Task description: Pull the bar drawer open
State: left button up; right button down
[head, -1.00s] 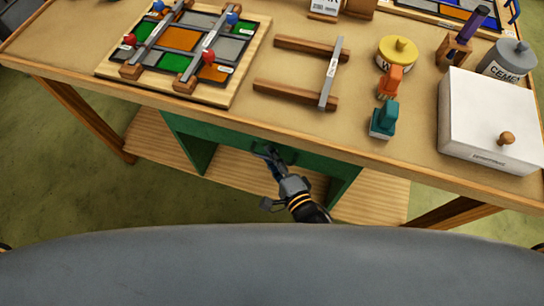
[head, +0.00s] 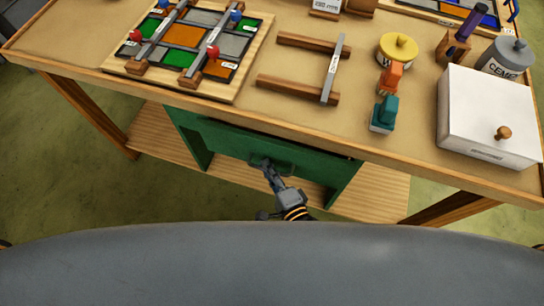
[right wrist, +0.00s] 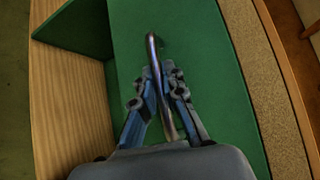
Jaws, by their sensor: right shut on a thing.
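The green bar drawer (head: 225,138) is under the front edge of the workbench. Its front stands a little out from the bench, with a thin dark gap along its top edge at the right. My right gripper (head: 263,166) is at the drawer front, shut on the bar handle. In the right wrist view the metal handle (right wrist: 152,48) runs between the two fingers of the gripper (right wrist: 160,78), against the green front (right wrist: 215,75). My left gripper is not in view.
The workbench top (head: 215,108) carries a leaded panel (head: 186,37), a wooden frame with a metal bar (head: 332,70), a yellow-lidded tin (head: 397,48) and a white box (head: 488,110). A wooden lower shelf (head: 375,190) lies below. The floor in front is clear.

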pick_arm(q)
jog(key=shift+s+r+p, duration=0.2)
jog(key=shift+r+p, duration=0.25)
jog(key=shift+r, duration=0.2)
pick_arm(e)
jog(key=s+a, duration=0.2)
jog(key=s, duration=0.6)
jog(key=s+a, duration=0.3)
jog(key=s, duration=0.5)
